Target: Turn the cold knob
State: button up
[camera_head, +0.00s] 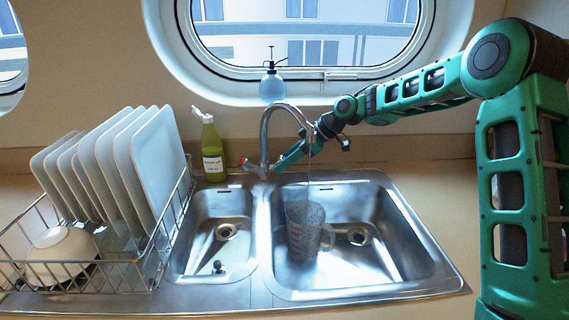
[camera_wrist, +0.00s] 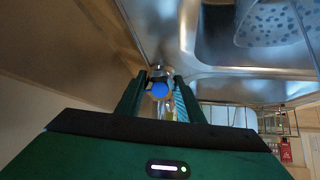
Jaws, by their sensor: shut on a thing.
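The cold knob (camera_wrist: 160,90), with a round blue end, shows in the wrist view between the two fingers of my gripper (camera_wrist: 160,96). My gripper is shut on it. In the head view my gripper (camera_head: 284,162) reaches from the right, behind the spout, to the right side of the tap base. The knob is hidden there behind the fingers. The curved metal tap (camera_head: 265,135) stands behind the sink divider. A red knob (camera_head: 247,165) sits on the left side of its base. A thin pale stream (camera_head: 309,165) falls from the spout.
A plate rack (camera_head: 120,265) stands at left. A green bottle (camera_head: 211,150) is behind the sink, and a blue dispenser (camera_head: 271,88) is on the sill.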

jog(key=shift+w+d, duration=0.1)
jog(key=shift+w, duration=0.05)
jog(key=o, duration=1.1)
jog(key=shift+c, duration=0.2)
jog(key=v, duration=1)
jog(key=shift+d+r, duration=0.2)
jog(key=shift+d, duration=0.05)
